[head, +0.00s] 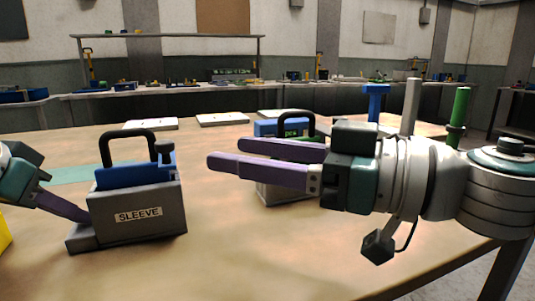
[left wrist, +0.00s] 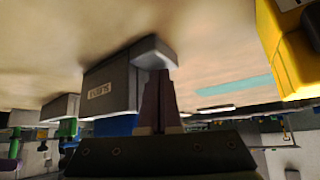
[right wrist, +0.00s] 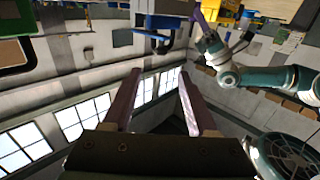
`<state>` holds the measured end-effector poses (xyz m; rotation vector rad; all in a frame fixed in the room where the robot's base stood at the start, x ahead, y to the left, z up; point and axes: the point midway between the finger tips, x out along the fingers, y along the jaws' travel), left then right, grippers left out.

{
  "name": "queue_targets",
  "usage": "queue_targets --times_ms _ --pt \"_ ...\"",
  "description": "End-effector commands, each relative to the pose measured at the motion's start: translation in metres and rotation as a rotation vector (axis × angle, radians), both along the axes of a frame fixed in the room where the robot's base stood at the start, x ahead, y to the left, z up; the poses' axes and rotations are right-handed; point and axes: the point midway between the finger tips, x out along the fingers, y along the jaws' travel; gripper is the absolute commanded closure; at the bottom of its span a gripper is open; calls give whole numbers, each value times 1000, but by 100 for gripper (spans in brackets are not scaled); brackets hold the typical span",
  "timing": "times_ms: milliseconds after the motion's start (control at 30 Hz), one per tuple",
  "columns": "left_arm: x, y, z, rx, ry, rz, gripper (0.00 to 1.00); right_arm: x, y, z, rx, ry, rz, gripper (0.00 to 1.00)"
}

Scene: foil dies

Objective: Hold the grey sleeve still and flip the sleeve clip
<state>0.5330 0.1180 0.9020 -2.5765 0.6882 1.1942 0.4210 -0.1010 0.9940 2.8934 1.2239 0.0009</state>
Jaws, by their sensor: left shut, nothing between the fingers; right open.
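The grey sleeve (head: 150,222), labelled SLEEVE, stands on the table at left with a blue block (head: 135,176) and black loop handle in its top. A dark upright piece with a rounded head (head: 164,150) at its right end may be the sleeve clip; I cannot be sure. My left gripper (head: 86,217) is shut and empty, its tips at the sleeve's low left foot. The left wrist view shows the sleeve (left wrist: 112,80) close to the fingertips (left wrist: 158,76); contact is unclear. My right gripper (head: 210,162) is open and empty, above the table right of the sleeve.
A second grey holder (head: 284,194) with a blue block and black handle stands partly hidden behind my right gripper. Blue, grey and green posts (head: 458,118) stand at the right back. White plates (head: 222,119) lie at the far edge. A yellow object (head: 4,232) is at far left.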

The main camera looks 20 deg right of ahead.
Motion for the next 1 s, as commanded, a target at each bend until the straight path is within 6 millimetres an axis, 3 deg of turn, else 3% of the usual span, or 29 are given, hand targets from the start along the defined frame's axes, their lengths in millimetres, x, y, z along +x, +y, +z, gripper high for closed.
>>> queue_targets --times_ms 233,1000 --pt "-2 1 -5 4 13 0 100 -13 -12 0 0 0 2 42" --pt "-2 1 -5 5 12 -1 100 -11 -11 1 0 -3 0 42"
